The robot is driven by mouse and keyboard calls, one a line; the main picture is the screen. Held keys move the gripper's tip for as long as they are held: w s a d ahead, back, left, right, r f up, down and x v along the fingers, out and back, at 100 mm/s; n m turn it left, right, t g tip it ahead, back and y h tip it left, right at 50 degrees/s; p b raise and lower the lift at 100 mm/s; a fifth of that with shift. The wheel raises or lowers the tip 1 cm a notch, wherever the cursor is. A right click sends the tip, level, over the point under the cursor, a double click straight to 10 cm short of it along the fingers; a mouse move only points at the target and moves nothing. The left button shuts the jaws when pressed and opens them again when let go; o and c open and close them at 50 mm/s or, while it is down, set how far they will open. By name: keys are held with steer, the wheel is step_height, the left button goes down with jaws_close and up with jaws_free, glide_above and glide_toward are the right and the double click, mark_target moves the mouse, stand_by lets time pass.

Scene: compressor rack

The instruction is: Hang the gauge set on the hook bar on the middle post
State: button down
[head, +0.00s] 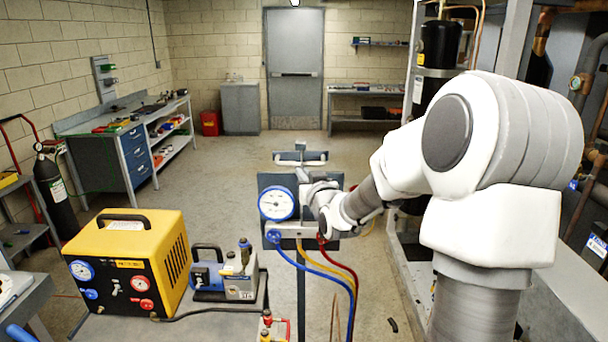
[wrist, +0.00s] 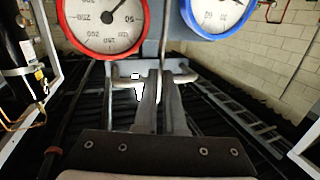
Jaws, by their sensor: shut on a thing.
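The gauge set's white-faced blue gauge (head: 277,203) hangs at the left of my gripper, with a pale manifold (head: 296,230) and blue, yellow and red hoses below. Its red gauge (wrist: 104,22) shows only in the wrist view, beside the blue gauge (wrist: 218,12). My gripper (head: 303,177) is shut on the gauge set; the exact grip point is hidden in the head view. The middle post (head: 301,280) stands behind the set. A pale bar with upturned ends, the hook bar (head: 314,158), shows above and behind my gripper. I cannot tell whether set and bar touch.
A yellow machine (head: 131,262) and a small pump (head: 227,275) stand on a bench at the lower left. A blue workbench (head: 125,155) lines the left wall. Pipes and a black cylinder (head: 438,55) stand at the right. The floor towards the grey door (head: 294,65) is clear.

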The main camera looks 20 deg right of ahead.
mark_target(302, 156)
steer(key=shift+t, duration=0.5)
steer(key=shift+w+a+r, duration=0.1)
steer(key=shift+w+r, duration=0.1)
steer(key=shift+r, duration=0.95)
steer(key=shift+w+a+r, duration=0.1)
steer(key=shift+w+r, duration=0.05)
steer(key=shift+r, duration=1)
steer(key=shift+s+a+f, duration=0.1)
steer(key=shift+s+f, duration=0.05)
steer(key=shift+s+a+r, duration=0.15)
steer(key=shift+s, duration=0.35)
steer(key=shift+s+a+r, duration=0.1)
steer(key=shift+s+r, duration=0.05)
steer(key=shift+s, duration=0.3)
steer(key=shift+f, duration=0.4)
steer(key=shift+s+a+f+b, duration=0.1)
steer(key=shift+s+a+b, duration=0.2)
steer(key=shift+s, duration=0.45)
steer(key=shift+s+a+f+b, duration=0.15)
steer(key=shift+s+b, duration=0.15)
steer(key=shift+s, duration=0.4)
steer(key=shift+s+r, duration=0.1)
steer(key=shift+s, duration=0.05)
steer(key=s+a, duration=0.3)
steer(key=s, duration=0.4)
steer(key=shift+a, duration=0.1)
